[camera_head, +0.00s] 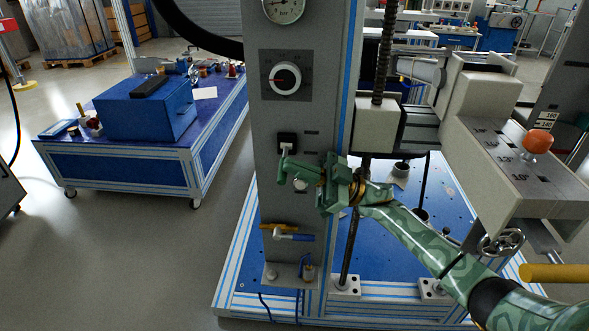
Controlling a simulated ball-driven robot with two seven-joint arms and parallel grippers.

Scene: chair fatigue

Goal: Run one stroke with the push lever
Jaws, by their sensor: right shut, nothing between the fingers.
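My right gripper (286,168), green and patterned, reaches in from the lower right. It is shut and empty, with its fingertips pointing left in front of the grey column (270,110). Just above the fingertips is a small black box with a pale lever-like part (287,140), which may be the push lever. The fingers partly cover the space below this box, and I cannot tell whether they touch it. Lower on the column are a yellow lever (279,226) and a blue-handled lever (297,237). My left gripper is not in view.
The column carries a rotary knob (285,79) and a gauge (283,8). A vertical threaded spindle (383,45) and a grey overhanging unit with an orange knob (538,141) stand to the right. A blue workbench (120,165) is at the left. Clear floor lies between bench and column.

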